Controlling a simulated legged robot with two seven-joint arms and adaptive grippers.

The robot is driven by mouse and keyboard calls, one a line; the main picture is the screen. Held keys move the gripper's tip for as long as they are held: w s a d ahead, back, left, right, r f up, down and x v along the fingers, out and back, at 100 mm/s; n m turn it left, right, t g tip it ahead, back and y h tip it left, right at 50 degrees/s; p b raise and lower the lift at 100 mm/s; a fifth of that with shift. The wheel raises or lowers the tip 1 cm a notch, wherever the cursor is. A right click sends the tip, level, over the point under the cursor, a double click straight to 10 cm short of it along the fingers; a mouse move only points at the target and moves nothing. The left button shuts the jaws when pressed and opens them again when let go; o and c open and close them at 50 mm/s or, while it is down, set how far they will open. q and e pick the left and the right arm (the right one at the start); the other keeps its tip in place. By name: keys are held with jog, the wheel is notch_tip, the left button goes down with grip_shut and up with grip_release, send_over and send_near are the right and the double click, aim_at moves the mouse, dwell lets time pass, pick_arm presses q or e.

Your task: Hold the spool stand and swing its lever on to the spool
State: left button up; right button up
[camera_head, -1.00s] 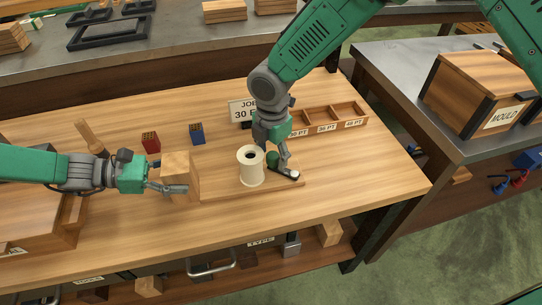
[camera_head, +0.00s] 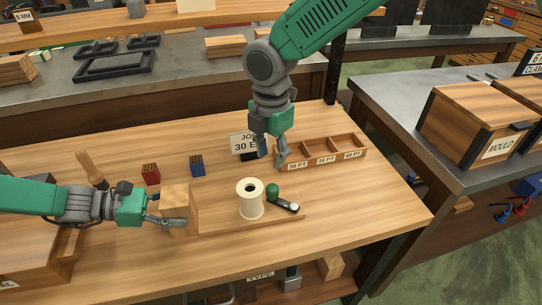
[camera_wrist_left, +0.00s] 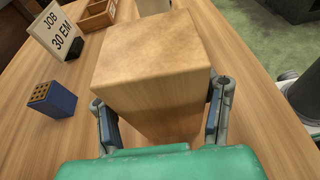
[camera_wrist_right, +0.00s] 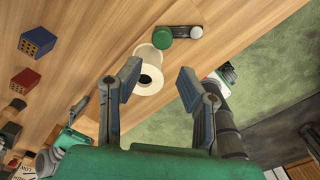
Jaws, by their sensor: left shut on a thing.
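The spool stand is a long wooden base (camera_head: 240,227) with an upright wooden block (camera_head: 178,205) at its left end. A cream spool (camera_head: 250,200) stands upright on the base. The lever (camera_head: 284,204), dark with a green knob (camera_head: 272,190) and a pale round end, lies right of the spool. The knob is close beside the spool; I cannot tell if they touch. My left gripper (camera_head: 181,221) is shut on the block, one finger on each side in the left wrist view (camera_wrist_left: 163,115). My right gripper (camera_head: 271,160) is open and empty, raised behind the spool and lever.
A job sign (camera_head: 243,143) and a compartment tray (camera_head: 345,158) stand behind the stand, near the right gripper. Red (camera_head: 151,173) and blue (camera_head: 197,165) blocks with holes stand at back left. The tabletop right of the lever is clear.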

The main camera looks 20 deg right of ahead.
jog(key=shift+d+m, duration=0.1)
jog(key=shift+m, duration=0.2)
grip_shut()
jog(key=w+d+f+m+g+y, duration=0.1)
jog(key=w+d+m+y, duration=0.3)
jog(key=m, duration=1.4)
jog(key=w+d+f+m+g, duration=0.15)
jog(key=d+m, duration=0.45)
jog(key=m, duration=1.2)
jog(key=x, duration=0.8)
jog(key=shift+a+f, duration=0.3)
jog(key=shift+f, duration=0.05)
jog(key=a, duration=0.1)
jog(key=s+a, duration=0.1)
jog(key=shift+s+a+f, duration=0.2)
jog(key=shift+s+a, duration=0.1)
jog(key=shift+a, duration=0.05)
jog(key=shift+s+a, duration=0.25)
jog(key=shift+a, duration=0.2)
